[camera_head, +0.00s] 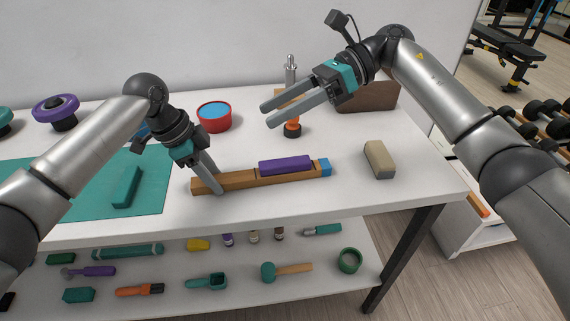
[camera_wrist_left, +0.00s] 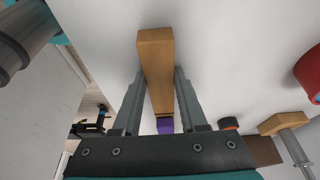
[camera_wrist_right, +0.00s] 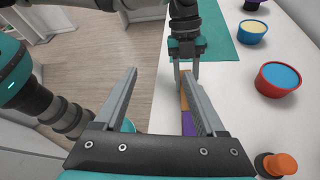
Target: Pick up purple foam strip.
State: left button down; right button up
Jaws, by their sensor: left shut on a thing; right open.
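The purple foam strip (camera_head: 286,165) lies along the right part of a long wooden bar (camera_head: 240,181) with a blue end (camera_head: 325,167), and seems to rest on it. My left gripper (camera_head: 212,183) is shut on the left part of the wooden bar. In the left wrist view the bar (camera_wrist_left: 156,65) runs between the fingers, with a bit of purple strip (camera_wrist_left: 165,126) beyond. My right gripper (camera_head: 267,115) is open and empty, above and behind the strip. In the right wrist view the strip (camera_wrist_right: 188,122) is partly hidden by a finger.
A beige block (camera_head: 379,159) stands right of the bar. Behind are a red tub (camera_head: 214,117), an orange and black knob (camera_head: 292,129) and a brown box (camera_head: 375,97). A teal mat (camera_head: 90,200) with a teal block (camera_head: 126,187) lies left. The front table edge is close to the bar.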

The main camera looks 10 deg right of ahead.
notch_tip(320, 180, down, 2)
jog(key=w+d+n+h, duration=0.1)
jog(key=d+h, duration=0.1)
jog(key=h, duration=0.2)
jog(key=t+h, duration=0.2)
jog(key=h, duration=0.3)
send_near(285, 161)
jog(key=f, duration=0.1)
jog(key=s+f, duration=0.1)
jog(key=shift+f+n, duration=0.3)
jog(key=shift+f, duration=0.05)
jog(key=shift+w+a+x, duration=0.15)
jog(key=shift+x, duration=0.85)
jog(key=shift+w+a+x, duration=0.1)
jog(key=shift+a+x, duration=0.05)
jog(key=shift+x, duration=0.85)
jog(key=shift+w+a+x, duration=0.1)
jog(key=shift+w+x, duration=0.05)
jog(key=shift+x, duration=0.85)
jog(key=shift+r, duration=0.15)
jog(key=shift+c, duration=0.3)
grip_shut()
